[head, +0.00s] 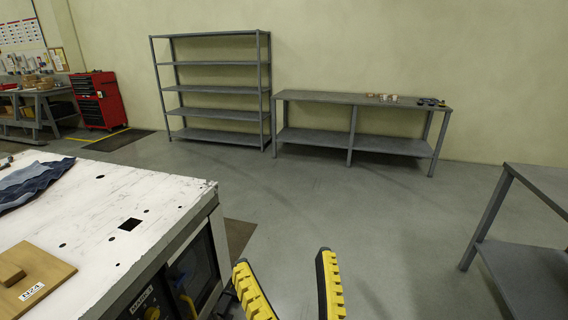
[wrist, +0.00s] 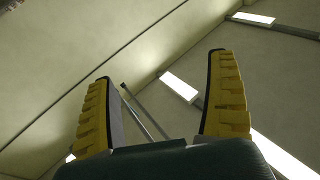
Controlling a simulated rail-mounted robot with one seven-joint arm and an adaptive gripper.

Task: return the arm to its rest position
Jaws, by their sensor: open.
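My gripper (head: 290,285) shows at the bottom middle of the head view, its two yellow ridged fingers pointing up and spread apart. Nothing is between them. It is to the right of the white machine top (head: 150,195), above the floor and apart from the machine. In the wrist view my gripper (wrist: 162,90) is also open and empty, with the wall and ceiling lights behind it. The rest of my arm is out of the head view.
A wooden block marked N24 (head: 35,280) and a blue cloth (head: 30,182) lie on the machine top. A grey table (head: 535,185) stands at right. A low bench (head: 350,99) and an empty shelf unit (head: 212,88) stand along the wall. The floor between is clear.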

